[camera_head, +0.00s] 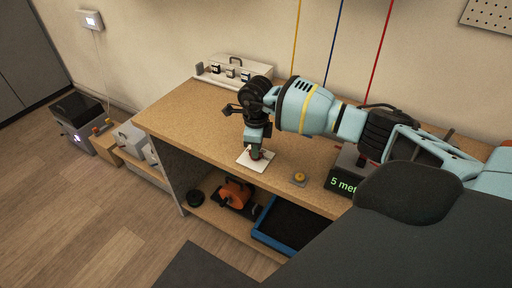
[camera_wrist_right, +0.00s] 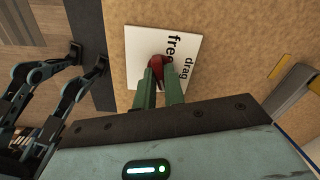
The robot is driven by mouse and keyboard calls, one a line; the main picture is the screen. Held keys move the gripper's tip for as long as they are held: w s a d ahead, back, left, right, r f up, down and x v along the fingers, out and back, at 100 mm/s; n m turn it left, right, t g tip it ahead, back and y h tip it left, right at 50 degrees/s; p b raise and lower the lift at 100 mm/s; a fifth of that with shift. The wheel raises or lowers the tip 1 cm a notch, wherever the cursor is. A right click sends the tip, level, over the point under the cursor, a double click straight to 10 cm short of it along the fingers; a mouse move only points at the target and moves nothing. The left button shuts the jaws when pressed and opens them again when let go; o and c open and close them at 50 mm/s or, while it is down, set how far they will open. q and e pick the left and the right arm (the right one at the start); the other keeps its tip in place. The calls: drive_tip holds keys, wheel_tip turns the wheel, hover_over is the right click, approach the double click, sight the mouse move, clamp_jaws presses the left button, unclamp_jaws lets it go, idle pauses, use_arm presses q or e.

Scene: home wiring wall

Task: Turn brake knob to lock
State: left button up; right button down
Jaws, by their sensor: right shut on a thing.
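The brake knob (camera_wrist_right: 156,64) is dark red and sits on a white label plate (camera_head: 245,160) on the wooden bench top. In the right wrist view the plate (camera_wrist_right: 190,45) shows the words "drag" and "free", the latter partly covered. My right gripper (camera_head: 257,149) points down over the plate. Its green fingers (camera_wrist_right: 160,80) are shut on the knob, one on each side. The fingers hide part of the knob, so I cannot read which way it points.
A yellow button (camera_head: 299,178) on a small base and a dark box with green text (camera_head: 343,183) are right of the plate. A pale unit with switches (camera_head: 232,72) stands at the back. An orange device (camera_head: 237,192) and a blue-edged tray (camera_head: 262,238) are below. The bench's left part is clear.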

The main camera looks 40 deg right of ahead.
drive_tip(key=c, duration=1.5)
unclamp_jaws()
drive_tip(key=shift+r, duration=0.1)
wheel_tip(320, 180, up, 8)
drive_tip(key=shift+f, duration=0.2)
